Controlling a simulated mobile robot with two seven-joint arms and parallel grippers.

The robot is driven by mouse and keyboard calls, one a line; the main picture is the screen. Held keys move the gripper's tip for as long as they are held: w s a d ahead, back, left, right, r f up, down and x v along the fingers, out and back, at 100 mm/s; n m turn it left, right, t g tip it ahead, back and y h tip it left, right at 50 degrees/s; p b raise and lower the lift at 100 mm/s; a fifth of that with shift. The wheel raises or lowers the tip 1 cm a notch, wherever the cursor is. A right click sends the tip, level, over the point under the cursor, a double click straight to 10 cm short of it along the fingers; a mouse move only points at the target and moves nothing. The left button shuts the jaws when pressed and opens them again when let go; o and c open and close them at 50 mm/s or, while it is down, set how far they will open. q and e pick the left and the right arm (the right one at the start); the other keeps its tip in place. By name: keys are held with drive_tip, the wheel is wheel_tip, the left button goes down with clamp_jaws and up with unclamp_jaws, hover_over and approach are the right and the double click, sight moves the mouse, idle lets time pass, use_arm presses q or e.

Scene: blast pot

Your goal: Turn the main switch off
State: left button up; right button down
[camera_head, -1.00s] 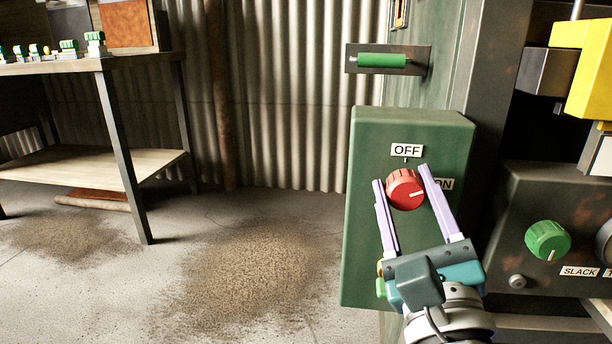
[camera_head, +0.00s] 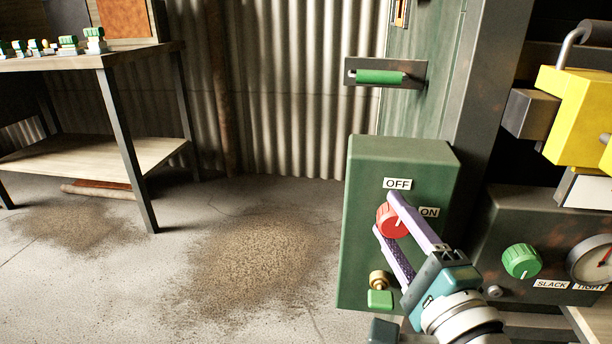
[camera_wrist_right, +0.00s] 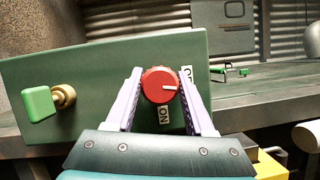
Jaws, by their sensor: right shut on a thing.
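The main switch is a red knob (camera_head: 390,221) on the front of a green box (camera_head: 365,170). An OFF label (camera_head: 397,184) is above it and an ON label (camera_head: 429,212) to its right. My right gripper (camera_head: 387,212) is shut on the knob, one finger at its upper right and the other at its lower left. In the wrist view, the knob (camera_wrist_right: 158,86) sits between both fingertips. Its white mark points right, toward the side of the partly hidden OFF label (camera_wrist_right: 187,76); the ON label (camera_wrist_right: 165,115) is below. My left gripper is not in view.
A green button on a brass stem (camera_head: 380,297) sticks out below the knob. A green handle (camera_head: 380,77) is above the box. A panel with a green dial (camera_head: 521,261) and a gauge (camera_head: 592,260) stands at right. A table (camera_head: 105,61) is at left, with open floor between.

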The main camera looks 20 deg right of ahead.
drive_tip(key=shift+r+n+g+p, duration=0.15)
drive_tip(key=shift+n+g+p, duration=0.25)
drive_tip(key=shift+n+p, duration=0.35)
drive_tip(key=shift+n, duration=0.45)
drive_tip(key=shift+c, duration=1.3)
unclamp_jaws()
drive_tip(key=shift+p, duration=0.3)
drive_tip(key=s+a+p, duration=0.1)
drive_tip(key=s, duration=0.9)
drive_tip(key=shift+a, duration=0.3)
